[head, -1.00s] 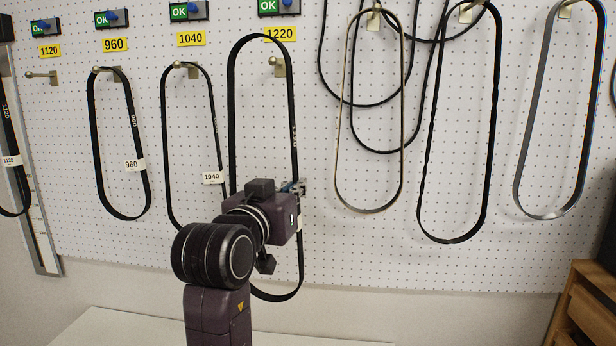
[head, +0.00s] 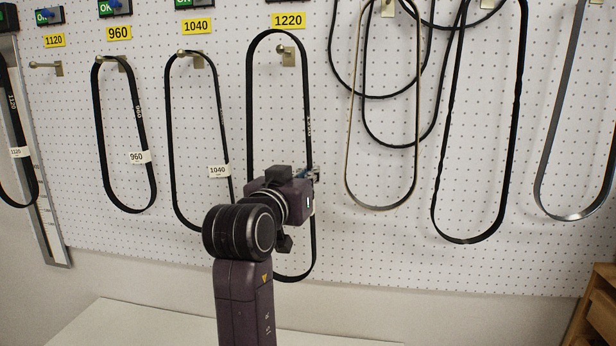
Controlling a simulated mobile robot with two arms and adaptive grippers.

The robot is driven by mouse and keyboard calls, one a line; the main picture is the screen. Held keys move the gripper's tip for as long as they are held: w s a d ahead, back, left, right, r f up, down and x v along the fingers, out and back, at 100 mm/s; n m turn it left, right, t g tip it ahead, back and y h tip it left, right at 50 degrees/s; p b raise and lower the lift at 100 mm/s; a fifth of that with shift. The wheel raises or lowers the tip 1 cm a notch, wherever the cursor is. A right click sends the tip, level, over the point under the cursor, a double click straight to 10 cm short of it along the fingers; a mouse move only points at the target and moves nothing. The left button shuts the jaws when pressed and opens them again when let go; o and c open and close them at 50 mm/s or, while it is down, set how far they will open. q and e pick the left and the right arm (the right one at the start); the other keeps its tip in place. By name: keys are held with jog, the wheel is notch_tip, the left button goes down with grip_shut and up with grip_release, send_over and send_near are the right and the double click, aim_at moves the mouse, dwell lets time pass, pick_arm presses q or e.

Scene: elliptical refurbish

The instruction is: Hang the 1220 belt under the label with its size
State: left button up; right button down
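The 1220 belt (head: 250,110) is a long black loop, upright in front of the pegboard. My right gripper (head: 314,175) appears shut on its right strand, though the gripper body partly hides the fingers. The yellow 1220 label (head: 288,21) is just above the belt's top bend. The brass hook (head: 287,56) under that label shows inside the loop, a little below the top bend. The bend does not rest on the hook; I cannot tell whether the loop is around the hook or in front of it. My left gripper is out of view.
The 960 belt (head: 100,130) and 1040 belt (head: 170,130) hang under their labels to the left. The hook under the 1120 label (head: 54,41) is empty. Several other belts hang on the right, including a thin tan one (head: 349,150) close to my gripper.

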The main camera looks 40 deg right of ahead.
jog(key=shift+w+d, duration=0.25)
jog(key=shift+d, duration=0.05)
jog(key=w+d, duration=0.2)
jog(key=w+d+f, duration=0.1)
jog(key=w+d, duration=0.1)
jog(key=d, duration=0.1)
jog(key=shift+f+b, duration=0.2)
jog(key=shift+b, duration=0.1)
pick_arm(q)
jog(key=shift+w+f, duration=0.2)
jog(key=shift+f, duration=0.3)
pick_arm(e)
jog(key=shift+f, duration=0.4)
jog(key=c, duration=2.1)
grip_release()
